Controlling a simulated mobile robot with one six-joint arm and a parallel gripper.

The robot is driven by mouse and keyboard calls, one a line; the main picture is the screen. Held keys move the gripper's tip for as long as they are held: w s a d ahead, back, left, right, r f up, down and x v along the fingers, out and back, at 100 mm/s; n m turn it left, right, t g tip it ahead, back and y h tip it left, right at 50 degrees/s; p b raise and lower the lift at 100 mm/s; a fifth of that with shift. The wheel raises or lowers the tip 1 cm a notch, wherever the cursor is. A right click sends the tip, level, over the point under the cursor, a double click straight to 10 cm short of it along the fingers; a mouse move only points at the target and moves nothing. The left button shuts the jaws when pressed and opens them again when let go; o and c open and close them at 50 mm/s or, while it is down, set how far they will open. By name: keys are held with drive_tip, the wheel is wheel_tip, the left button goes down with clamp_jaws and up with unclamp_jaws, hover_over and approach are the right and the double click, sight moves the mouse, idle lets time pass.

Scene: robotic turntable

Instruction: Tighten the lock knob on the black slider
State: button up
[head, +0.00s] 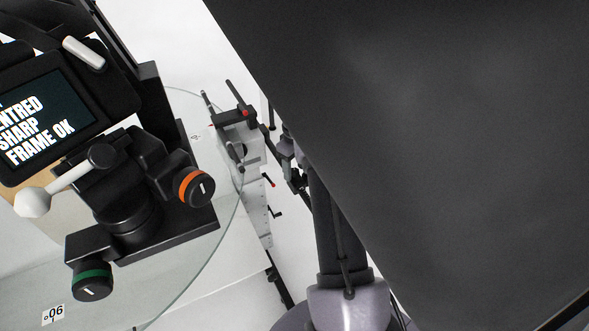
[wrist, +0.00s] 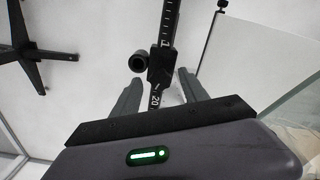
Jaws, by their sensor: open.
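In the wrist view a black slider (wrist: 162,65) sits on a dark graduated rail (wrist: 170,22) with white marks. A round black knob (wrist: 138,61) sticks out from the slider's left side. My gripper (wrist: 160,83) is open, with its two grey fingers on either side of the rail, just below the slider in the picture. I see no finger touching the knob. How far the fingertips are from the slider in depth I cannot tell. In the head view the slider and gripper cannot be made out clearly beside my arm.
In the head view a camera with a lit screen (head: 45,115) stands on a mount with an orange-ringed knob (head: 194,187) and a green-ringed knob (head: 91,281), above a glass disc (head: 195,262). A large dark panel (head: 430,130) blocks the right. Black legs (wrist: 35,60) show in the wrist view.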

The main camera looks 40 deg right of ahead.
clamp_jaws()
drive_tip(key=shift+r, duration=0.1)
drive_tip(key=shift+m, duration=0.3)
drive_tip(key=m, duration=0.6)
drive_tip(key=m+b, duration=0.1)
drive_tip(key=m, duration=0.5)
drive_tip(key=shift+m, duration=0.6)
unclamp_jaws()
